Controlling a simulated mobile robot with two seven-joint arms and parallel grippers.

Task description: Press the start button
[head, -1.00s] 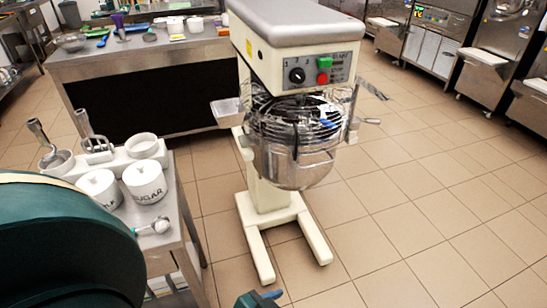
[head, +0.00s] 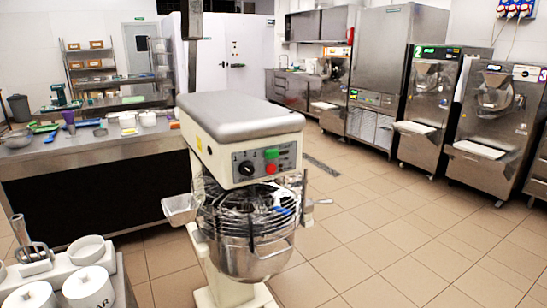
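A cream floor mixer (head: 232,125) stands in the middle of the head view. Its front panel carries a green button (head: 271,154) above a red button (head: 271,168), with a black dial (head: 246,168) to their left. The lettering beside the buttons is too small to read surely. A steel bowl (head: 252,262) under a wire guard (head: 250,215) hangs below the mixer's head. Batch freezers marked 2 (head: 431,112) and 3 (head: 497,125) stand at the right; I cannot make out a start button on them. Neither of my grippers is in view.
A steel counter (head: 95,165) with small containers is behind the mixer at left. A side table with white canisters (head: 88,288) is at the lower left. A tall steel cabinet (head: 384,65) stands at the back. The tiled floor (head: 400,235) at right is clear.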

